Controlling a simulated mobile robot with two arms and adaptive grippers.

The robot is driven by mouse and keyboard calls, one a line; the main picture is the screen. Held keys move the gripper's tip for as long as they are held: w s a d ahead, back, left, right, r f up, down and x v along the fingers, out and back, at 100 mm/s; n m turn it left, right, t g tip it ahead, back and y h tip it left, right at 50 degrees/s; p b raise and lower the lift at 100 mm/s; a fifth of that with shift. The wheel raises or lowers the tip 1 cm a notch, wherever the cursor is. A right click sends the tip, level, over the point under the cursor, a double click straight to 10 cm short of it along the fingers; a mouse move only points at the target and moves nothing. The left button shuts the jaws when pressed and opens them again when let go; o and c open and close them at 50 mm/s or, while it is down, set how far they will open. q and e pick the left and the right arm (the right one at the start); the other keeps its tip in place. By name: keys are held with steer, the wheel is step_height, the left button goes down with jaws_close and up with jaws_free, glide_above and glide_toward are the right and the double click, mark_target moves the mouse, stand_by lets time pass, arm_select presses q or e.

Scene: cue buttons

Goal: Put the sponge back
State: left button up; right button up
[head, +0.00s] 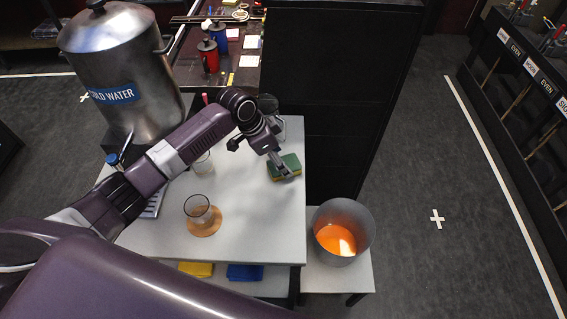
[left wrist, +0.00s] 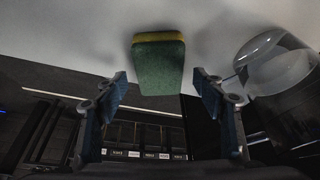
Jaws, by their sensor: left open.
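The sponge (head: 291,161), green with a yellow layer, lies on the white table (head: 255,225) near its right edge in the head view. My left gripper (head: 283,167) is right at the sponge, partly covering it. In the left wrist view the sponge (left wrist: 158,66) appears centred between the two spread fingertips of the left gripper (left wrist: 160,82). My right gripper is not in view.
A glass (head: 198,208) stands on a round coaster (head: 206,229). Another clear glass (left wrist: 275,66) is close right of the gripper in the wrist view. A steel water urn (head: 120,70) stands back left. A grey pot (head: 365,225) with orange contents sits right of the table.

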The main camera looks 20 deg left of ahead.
arm_select(q)
steer(key=b+v, duration=0.1)
steer(key=v, duration=0.8)
steer(key=shift+r, duration=0.15)
steer(key=shift+s, duration=0.1)
